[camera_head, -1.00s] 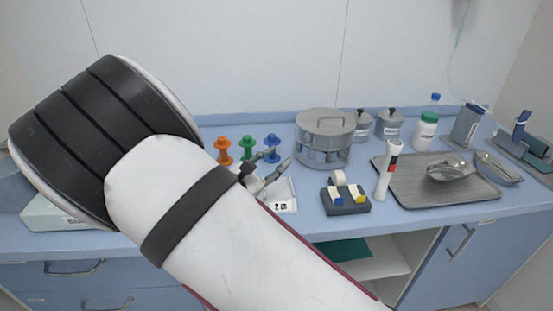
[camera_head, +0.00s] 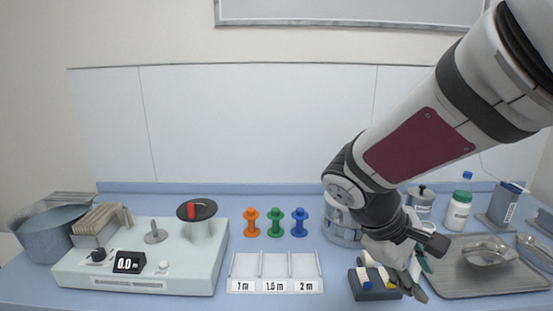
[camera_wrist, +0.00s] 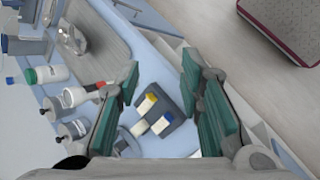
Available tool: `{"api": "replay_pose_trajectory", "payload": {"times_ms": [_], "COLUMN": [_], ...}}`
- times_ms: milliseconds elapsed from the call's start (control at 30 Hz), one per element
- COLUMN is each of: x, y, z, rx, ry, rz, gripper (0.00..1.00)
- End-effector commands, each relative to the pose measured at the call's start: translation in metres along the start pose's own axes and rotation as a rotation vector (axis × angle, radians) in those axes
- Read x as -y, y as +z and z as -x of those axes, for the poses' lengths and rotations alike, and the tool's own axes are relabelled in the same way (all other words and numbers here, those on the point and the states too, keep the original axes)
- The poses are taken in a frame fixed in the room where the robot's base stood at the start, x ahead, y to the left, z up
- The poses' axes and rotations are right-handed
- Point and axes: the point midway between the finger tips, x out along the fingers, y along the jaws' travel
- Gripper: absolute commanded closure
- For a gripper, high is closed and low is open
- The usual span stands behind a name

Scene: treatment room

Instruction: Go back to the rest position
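My gripper (camera_head: 416,280) hangs at the right of the counter in the head view, with my arm reaching in from the upper right. In the wrist view my gripper (camera_wrist: 159,78) has its two teal-padded fingers spread apart, with nothing held between them. Below and between the fingers is a dark block (camera_wrist: 172,124) with blue- and yellow-marked white pieces. The block also shows in the head view (camera_head: 374,292), just left of the fingers and partly covered by my gripper.
A pale machine (camera_head: 140,283) stands at the left. Orange (camera_head: 251,224), green (camera_head: 274,224) and blue (camera_head: 299,223) spools stand behind a three-compartment tray (camera_head: 275,287). A steel pot (camera_head: 341,228) is partly behind my arm. A metal tray (camera_head: 465,285) lies at the right.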

Motion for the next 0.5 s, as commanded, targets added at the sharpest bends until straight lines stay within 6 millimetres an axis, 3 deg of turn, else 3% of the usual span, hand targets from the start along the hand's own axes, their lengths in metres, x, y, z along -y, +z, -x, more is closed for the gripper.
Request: {"api": "replay_pose_trajectory", "payload": {"times_ms": [33, 200, 500], "x": [0.003, 0.023, 0.061], "y": [0.015, 0.055, 0.104], "z": [0.006, 0.024, 0.063], "rx": [-0.034, -0.142, -0.352], "ry": [-0.049, -0.207, -0.408], "rz": [-0.059, -0.239, -0.542], "gripper": [0.66, 0.66, 0.66]}}
